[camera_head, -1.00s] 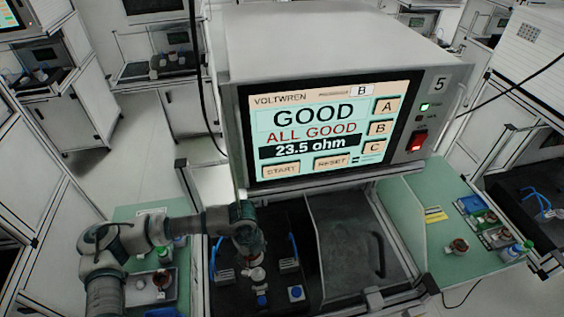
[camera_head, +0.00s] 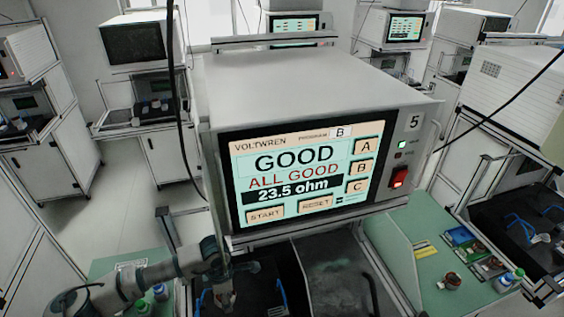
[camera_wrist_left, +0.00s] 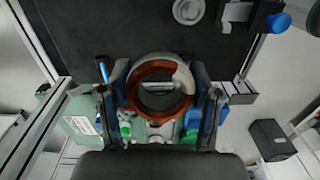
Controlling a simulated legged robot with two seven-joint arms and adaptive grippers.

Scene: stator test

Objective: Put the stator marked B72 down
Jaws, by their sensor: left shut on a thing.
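My left gripper (camera_head: 226,292) is low at the picture's bottom in the head view, in front of the tester. In the wrist view it is shut on a stator (camera_wrist_left: 135,92), a copper-coloured ring with a white part on its upper right. The fingers sit on either side of the ring. No marking on it is legible, so I cannot confirm B72. A dark surface (camera_wrist_left: 125,30) lies beyond the ring, with a pale round part (camera_wrist_left: 188,10) and a blue-tipped part (camera_wrist_left: 278,22) at its far side. My right gripper is not in view.
The tester screen (camera_head: 300,175) reads GOOD, ALL GOOD, 23.5 ohm. A grey cover (camera_head: 335,275) stands right of the gripper. The green table (camera_head: 415,225) at right holds small trays, a copper-and-white part (camera_head: 453,281) and a bottle (camera_head: 508,280). Bottles (camera_head: 160,292) stand at lower left.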

